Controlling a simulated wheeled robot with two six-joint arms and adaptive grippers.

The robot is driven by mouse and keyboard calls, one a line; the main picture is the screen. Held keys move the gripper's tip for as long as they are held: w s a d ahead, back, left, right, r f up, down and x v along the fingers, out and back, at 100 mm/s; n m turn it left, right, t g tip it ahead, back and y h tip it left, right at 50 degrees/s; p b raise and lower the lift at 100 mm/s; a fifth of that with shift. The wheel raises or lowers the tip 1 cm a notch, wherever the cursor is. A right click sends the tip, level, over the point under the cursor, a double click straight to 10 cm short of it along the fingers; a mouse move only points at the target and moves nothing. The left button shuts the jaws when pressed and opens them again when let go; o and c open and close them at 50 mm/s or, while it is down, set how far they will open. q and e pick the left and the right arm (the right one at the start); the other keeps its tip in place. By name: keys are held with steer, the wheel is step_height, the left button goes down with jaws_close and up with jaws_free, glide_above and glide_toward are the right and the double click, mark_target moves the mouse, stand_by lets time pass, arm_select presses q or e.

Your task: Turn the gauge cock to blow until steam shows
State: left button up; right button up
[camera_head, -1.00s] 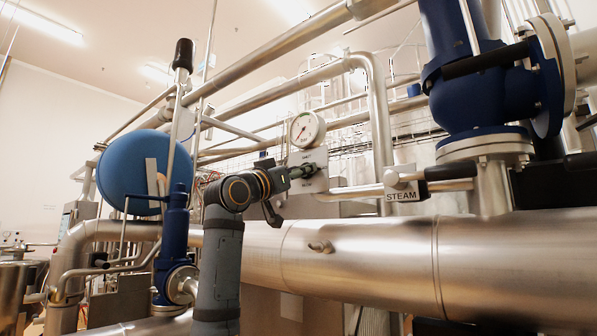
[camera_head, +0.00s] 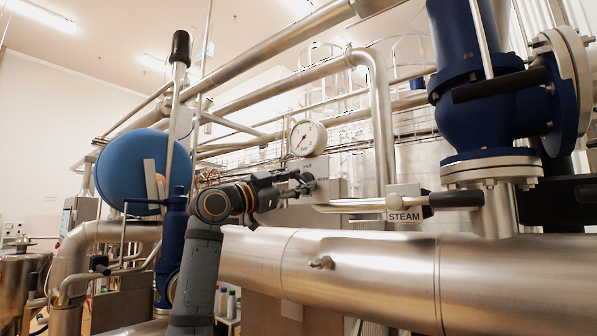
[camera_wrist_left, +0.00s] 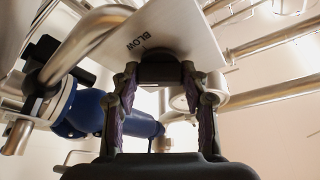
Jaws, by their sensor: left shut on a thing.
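The pressure gauge (camera_head: 307,138) stands above a grey plate (camera_head: 335,172) on the pipework. The gauge cock is in front of the plate and is mostly hidden by my gripper in the head view. My left gripper (camera_head: 301,186) is at the plate, shut on the cock's dark handle. In the left wrist view both fingers (camera_wrist_left: 159,88) press on the sides of the handle (camera_wrist_left: 160,68). The word BLOW (camera_wrist_left: 144,41) shows on the plate beside the handle there. The air around the cock looks clear. My right gripper is not in view.
A thick steel pipe (camera_head: 370,270) runs below the cock. A STEAM sign (camera_head: 404,216) and a black-handled lever (camera_head: 457,199) are to its right. A large blue valve (camera_head: 490,110) stands at the right, and a blue round vessel (camera_head: 140,165) at the left.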

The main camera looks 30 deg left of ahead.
arm_select(q)
steer(key=m+p, duration=0.2)
steer(key=m+g+h+p, duration=0.1)
steer(key=m, duration=0.1)
steer(key=m+g+p, duration=0.1)
steer(key=m+p, duration=0.1)
steer(key=m, duration=0.1)
steer(key=shift+a+r+h+p, duration=0.1)
steer(key=shift+r+h+p, duration=0.2)
steer(key=shift+r+h, duration=0.1)
steer(key=shift+m+g+p, duration=0.6)
steer(key=shift+m+p, duration=0.1)
steer(key=shift+m, duration=0.2)
steer(key=shift+f+m+g+p, duration=0.2)
steer(key=shift+m+g+p, duration=0.3)
steer(key=shift+m, duration=0.7)
steer(key=shift+f+m+g+y, duration=0.1)
steer(key=shift+m+g+y, duration=0.25)
steer(key=shift+m, duration=0.75)
steer(key=shift+f, duration=0.1)
steer(key=o, duration=0.8)
steer(key=shift+c, duration=0.2)
steer(key=o, duration=0.4)
steer(key=shift+r, duration=0.2)
